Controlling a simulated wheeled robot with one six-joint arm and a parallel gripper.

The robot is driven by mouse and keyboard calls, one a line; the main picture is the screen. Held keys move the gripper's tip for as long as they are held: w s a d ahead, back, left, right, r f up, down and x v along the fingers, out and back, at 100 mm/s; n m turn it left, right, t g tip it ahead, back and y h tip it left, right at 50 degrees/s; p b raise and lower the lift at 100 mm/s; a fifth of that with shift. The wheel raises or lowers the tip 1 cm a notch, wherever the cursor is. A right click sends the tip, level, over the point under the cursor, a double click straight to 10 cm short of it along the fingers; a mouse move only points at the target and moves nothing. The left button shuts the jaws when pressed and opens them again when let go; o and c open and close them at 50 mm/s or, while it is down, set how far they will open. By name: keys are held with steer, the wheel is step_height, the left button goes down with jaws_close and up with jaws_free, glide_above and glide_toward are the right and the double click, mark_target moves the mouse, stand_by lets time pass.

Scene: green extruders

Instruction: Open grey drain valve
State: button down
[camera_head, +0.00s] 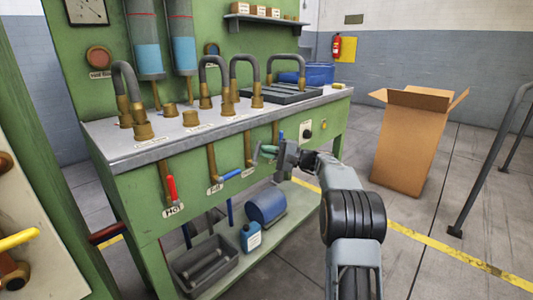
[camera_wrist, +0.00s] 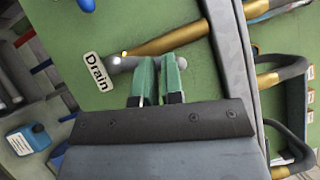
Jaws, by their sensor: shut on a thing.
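The grey drain valve handle (camera_wrist: 124,63) is in the wrist view, beside the white "Drain" label (camera_wrist: 96,72) on the green panel. A brass pipe (camera_wrist: 180,40) runs to it. My gripper (camera_wrist: 160,62) has its green fingers shut on the handle, covering part of it. In the head view my gripper (camera_head: 268,152) is at the bench's front panel, right of the blue-handled valve (camera_head: 230,174). The drain handle is mostly hidden by the fingers there.
A red-handled "Hot" valve (camera_head: 171,188) is further left. Brass pipes and hose loops stand on the grey benchtop (camera_head: 125,152). A lower shelf holds a grey bin (camera_head: 200,268), a blue bottle (camera_head: 250,237) and a blue drum (camera_head: 265,205). A cardboard box (camera_head: 410,150) stands right.

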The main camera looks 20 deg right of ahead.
steer(key=shift+a+f+n+h, duration=0.25)
steer(key=shift+a+n+h, duration=0.05)
steer(key=shift+a+n, duration=0.2)
steer(key=shift+d, duration=0.15)
steer(key=p+v, duration=0.3)
steer(key=v, duration=1.1)
steer(key=shift+f, duration=0.15)
